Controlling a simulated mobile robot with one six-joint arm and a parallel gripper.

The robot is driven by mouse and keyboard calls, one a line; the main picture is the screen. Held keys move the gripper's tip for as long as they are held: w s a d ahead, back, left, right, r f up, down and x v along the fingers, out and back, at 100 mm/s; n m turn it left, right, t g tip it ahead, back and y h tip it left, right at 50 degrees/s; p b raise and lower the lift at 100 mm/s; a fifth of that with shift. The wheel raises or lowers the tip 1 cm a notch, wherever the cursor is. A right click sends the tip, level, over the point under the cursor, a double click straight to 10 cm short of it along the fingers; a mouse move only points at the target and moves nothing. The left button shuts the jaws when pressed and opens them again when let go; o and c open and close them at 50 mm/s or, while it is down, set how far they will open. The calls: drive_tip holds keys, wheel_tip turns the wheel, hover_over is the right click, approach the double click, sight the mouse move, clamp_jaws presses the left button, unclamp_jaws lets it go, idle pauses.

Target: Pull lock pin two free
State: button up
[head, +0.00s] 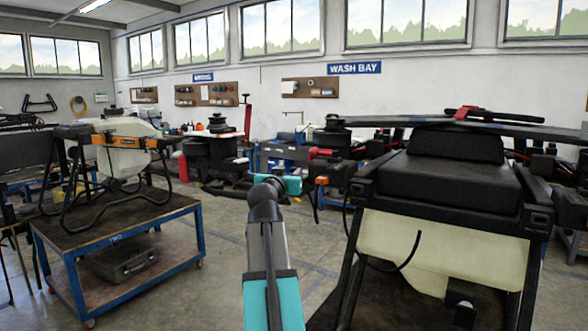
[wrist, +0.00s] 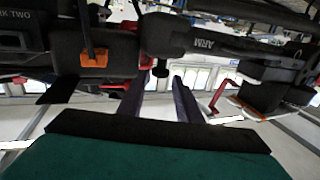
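The spray drone (head: 450,185) stands at the right in the head view, with a black top and a pale tank. Beside its left corner are an orange tab (head: 322,180) and a red part (head: 320,153). In the wrist view an orange tab (wrist: 94,60) hangs below a dark block marked "...RK-TWO". A dark knob (wrist: 160,68) hangs near the arm part lettered "ARM". I cannot tell which of these is lock pin two. My gripper (wrist: 158,98) is open, its two dark fingers apart with nothing seen between them. A red part shows behind the left finger.
A blue-framed cart (head: 115,235) bearing another drone stands at the left, a black case (head: 125,262) on its lower shelf. Further drones and benches stand behind. The floor (head: 200,270) between cart and my arm is clear. A dark cable (head: 405,262) hangs before the tank.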

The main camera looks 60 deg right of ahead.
sight(293, 170)
drive_tip(key=shift+p+x, duration=0.4)
drive_tip(key=shift+x, duration=2.05)
drive_tip(key=shift+c, duration=0.3)
clamp_jaws()
